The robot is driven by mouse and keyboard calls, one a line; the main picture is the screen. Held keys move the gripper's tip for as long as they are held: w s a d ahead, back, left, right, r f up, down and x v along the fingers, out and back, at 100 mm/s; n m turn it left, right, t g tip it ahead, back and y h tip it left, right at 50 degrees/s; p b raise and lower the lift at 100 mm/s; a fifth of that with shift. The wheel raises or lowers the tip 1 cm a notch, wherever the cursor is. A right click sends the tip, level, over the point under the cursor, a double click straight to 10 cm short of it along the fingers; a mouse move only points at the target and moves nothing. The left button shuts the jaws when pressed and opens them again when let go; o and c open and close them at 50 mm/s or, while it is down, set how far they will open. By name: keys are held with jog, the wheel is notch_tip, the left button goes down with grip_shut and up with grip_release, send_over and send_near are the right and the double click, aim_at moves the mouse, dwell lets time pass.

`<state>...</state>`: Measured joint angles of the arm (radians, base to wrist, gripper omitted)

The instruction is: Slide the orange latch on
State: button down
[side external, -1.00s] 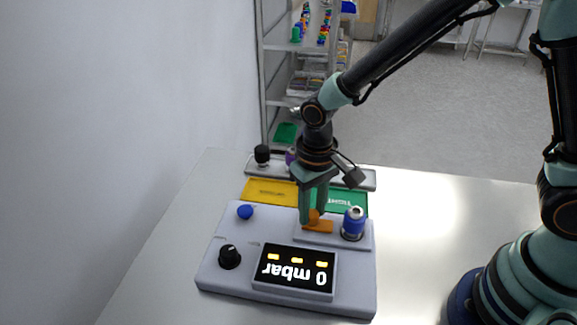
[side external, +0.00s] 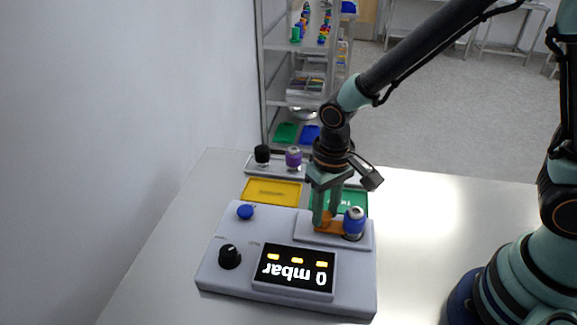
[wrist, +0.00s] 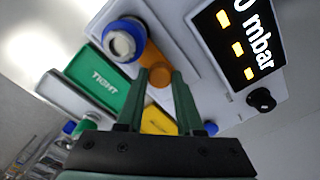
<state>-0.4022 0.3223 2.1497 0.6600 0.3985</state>
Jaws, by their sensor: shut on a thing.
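The orange latch (side external: 326,226) sits on the raised right part of the grey device (side external: 215,262). It reaches up to the blue fitting with a metal top (side external: 354,222) at its right. In the wrist view the latch's round orange knob (wrist: 160,76) shows between the fingertips, and the blue fitting (wrist: 124,40) stands beside it. My gripper (side external: 324,218) points down and is shut on the latch's knob; its fingers partly hide it. The display (side external: 295,268) reads "0 mbar" with several yellow bars lit.
A black dial (side external: 229,257) and a blue button (side external: 245,212) are on the device's left part. Behind it lie a yellow tray (side external: 272,191) and a green tray (side external: 352,196). A rack beyond them holds a black knob (side external: 262,154) and a purple one (side external: 293,157).

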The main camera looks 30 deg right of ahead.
aim_at(327, 215)
jog(key=shift+s+d, duration=0.15)
jog(key=c, duration=0.5)
grip_release()
notch_tip(327, 215, up, 12)
jog(key=shift+r, duration=0.1)
jog(key=s+d+r+t, duration=0.1)
jog(key=d+r, duration=0.1)
jog(key=d, duration=0.2)
jog(key=s+d+r+t, duration=0.1)
jog(key=d+r+t, duration=0.1)
jog(key=d, duration=0.3)
jog(key=s+d+r+t, duration=0.1)
jog(key=d+r+t, duration=0.1)
jog(key=d, duration=0.2)
jog(key=shift+s+d+r, duration=0.2)
jog(key=shift+s+d, duration=0.1)
jog(key=shift+s, duration=0.05)
